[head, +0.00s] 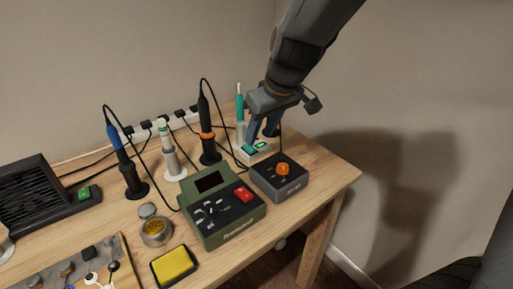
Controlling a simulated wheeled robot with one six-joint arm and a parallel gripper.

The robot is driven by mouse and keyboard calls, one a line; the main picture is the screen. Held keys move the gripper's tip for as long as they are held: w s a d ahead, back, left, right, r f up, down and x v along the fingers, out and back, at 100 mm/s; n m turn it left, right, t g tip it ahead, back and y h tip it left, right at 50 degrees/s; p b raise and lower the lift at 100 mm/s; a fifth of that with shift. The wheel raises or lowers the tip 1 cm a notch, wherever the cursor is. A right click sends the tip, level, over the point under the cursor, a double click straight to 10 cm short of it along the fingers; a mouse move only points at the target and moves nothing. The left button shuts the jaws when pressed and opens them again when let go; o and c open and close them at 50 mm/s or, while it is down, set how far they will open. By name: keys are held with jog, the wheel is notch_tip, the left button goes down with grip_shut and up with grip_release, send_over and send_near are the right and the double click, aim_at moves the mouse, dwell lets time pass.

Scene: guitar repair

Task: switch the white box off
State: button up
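The white box (240,153) stands at the back right of the wooden table. It has a green switch area (261,146) on its top, and a teal-handled tool (240,105) stands upright at its left. My gripper (261,132) points down just above and behind the white box, with its fingers apart and nothing seen between them. The fingers hide part of the box. I cannot tell whether a fingertip touches the switch, or which way the switch is tipped.
A dark grey box with an orange knob (283,169) is close in front. A green station with a red switch (243,195), an orange-ringed iron (207,135), a white-handled tool (168,145) and a blue-topped iron (121,155) stand left. The wall is close behind.

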aim_at(253, 151)
jog(key=x, duration=0.6)
jog(key=shift+b, duration=0.35)
jog(key=shift+c, duration=0.3)
